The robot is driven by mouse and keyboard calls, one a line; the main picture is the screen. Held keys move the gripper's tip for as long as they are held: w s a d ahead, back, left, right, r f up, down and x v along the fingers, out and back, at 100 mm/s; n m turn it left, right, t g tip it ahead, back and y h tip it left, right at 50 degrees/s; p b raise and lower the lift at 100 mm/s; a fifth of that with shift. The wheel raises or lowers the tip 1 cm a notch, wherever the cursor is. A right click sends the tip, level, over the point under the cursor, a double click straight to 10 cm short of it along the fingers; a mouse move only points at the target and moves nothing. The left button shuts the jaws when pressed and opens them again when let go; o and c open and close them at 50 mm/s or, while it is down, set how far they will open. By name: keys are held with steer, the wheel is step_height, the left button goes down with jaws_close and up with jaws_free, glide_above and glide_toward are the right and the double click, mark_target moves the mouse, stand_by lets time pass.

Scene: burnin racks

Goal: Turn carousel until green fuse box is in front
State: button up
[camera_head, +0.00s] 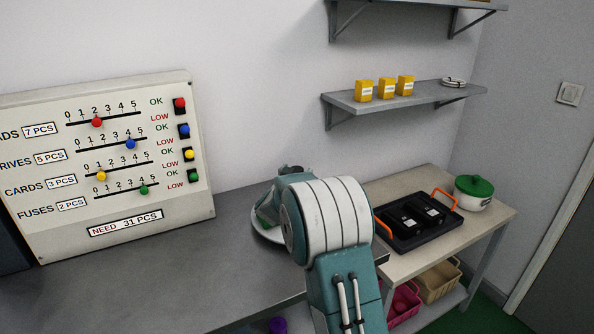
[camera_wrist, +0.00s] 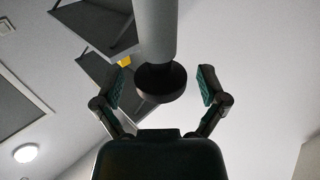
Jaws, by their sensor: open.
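The carousel (camera_head: 262,236) is a pale round disc on the grey bench, mostly hidden behind my arm in the head view. A green item (camera_head: 263,222) shows at its left side; I cannot tell whether it is the green fuse box. My gripper (camera_wrist: 165,70) is open in the wrist view, and my arm hides it in the head view. A grey post with a dark round cap (camera_wrist: 160,83) shows between its spread fingers, with gaps to both. I cannot tell for certain that this post belongs to the carousel.
A slider board (camera_head: 110,165) stands at the left. A side table (camera_head: 425,178) at the right carries a black tray (camera_head: 400,240) with orange handles and a green-lidded pot (camera_head: 473,194). A wall shelf (camera_head: 405,101) holds yellow boxes. The bench between board and arm is clear.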

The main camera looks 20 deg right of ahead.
steer(key=shift+a, duration=0.1)
steer(key=shift+c, duration=0.6)
steer(key=shift+r, duration=0.1)
jaws_close()
